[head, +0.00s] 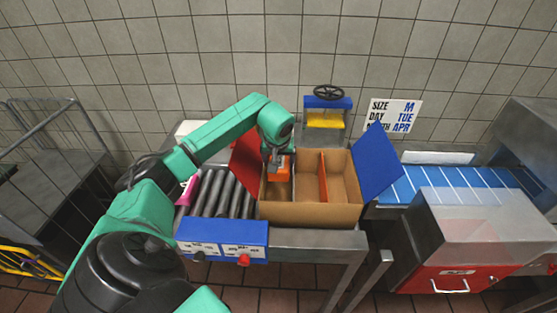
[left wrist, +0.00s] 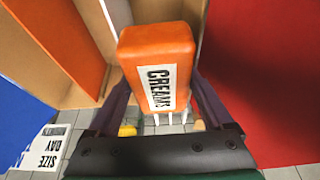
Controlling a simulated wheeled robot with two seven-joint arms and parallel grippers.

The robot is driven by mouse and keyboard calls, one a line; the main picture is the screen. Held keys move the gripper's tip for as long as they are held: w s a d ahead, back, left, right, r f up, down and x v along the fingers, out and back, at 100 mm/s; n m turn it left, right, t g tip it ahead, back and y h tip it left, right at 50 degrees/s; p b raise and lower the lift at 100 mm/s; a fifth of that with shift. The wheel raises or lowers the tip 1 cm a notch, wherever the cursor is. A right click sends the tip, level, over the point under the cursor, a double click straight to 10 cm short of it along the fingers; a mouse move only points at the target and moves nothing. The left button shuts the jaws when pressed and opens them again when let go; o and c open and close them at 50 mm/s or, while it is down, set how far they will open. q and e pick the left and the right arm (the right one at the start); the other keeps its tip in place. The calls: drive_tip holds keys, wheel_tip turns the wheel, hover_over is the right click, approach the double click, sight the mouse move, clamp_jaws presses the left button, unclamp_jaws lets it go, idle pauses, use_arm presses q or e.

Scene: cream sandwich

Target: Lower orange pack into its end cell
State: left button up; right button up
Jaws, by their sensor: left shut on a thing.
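The orange pack (head: 279,175), labelled CREAMS, is between the fingers of my left gripper (head: 278,160). In the left wrist view the pack (left wrist: 158,60) fills the space between the dark fingers, its label facing the camera. The open cardboard box (head: 310,213) has a red flap on its left and a blue flap on its right. An orange divider (head: 322,178) stands inside it; it also shows in the left wrist view (left wrist: 60,40). The pack is over or inside the left end cell, beside the red flap; its depth is hard to tell. My right gripper is not in view.
The red flap (head: 246,157) rises close to my left gripper. The blue flap (head: 376,165) stands at the right. Rollers (head: 220,193) lie left of the box, with a pink object (head: 188,190) near them. A blue belt (head: 445,182) runs to the right.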

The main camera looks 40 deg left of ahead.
use_arm(q)
drive_tip(key=shift+r, duration=0.1)
drive_tip(key=shift+s+r, duration=0.15)
drive_tip(key=shift+s, duration=0.05)
drive_tip(key=o, duration=1.2)
drive_tip(key=shift+w, duration=0.1)
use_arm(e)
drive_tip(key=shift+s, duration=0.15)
use_arm(q)
drive_tip(key=p+v, duration=0.2)
drive_tip(key=v, duration=0.6)
drive_tip(key=w+a+r+p+v, duration=0.1)
drive_tip(key=p+v, duration=0.1)
drive_tip(key=v, duration=0.5)
drive_tip(key=w+a+p+v, duration=0.1)
drive_tip(key=p+v, duration=0.2)
drive_tip(key=v, duration=0.5)
drive_tip(key=shift+w+r, duration=0.15)
drive_tip(key=shift+r, duration=0.35)
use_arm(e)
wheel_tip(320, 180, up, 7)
use_arm(q)
drive_tip(key=shift+f, duration=0.1)
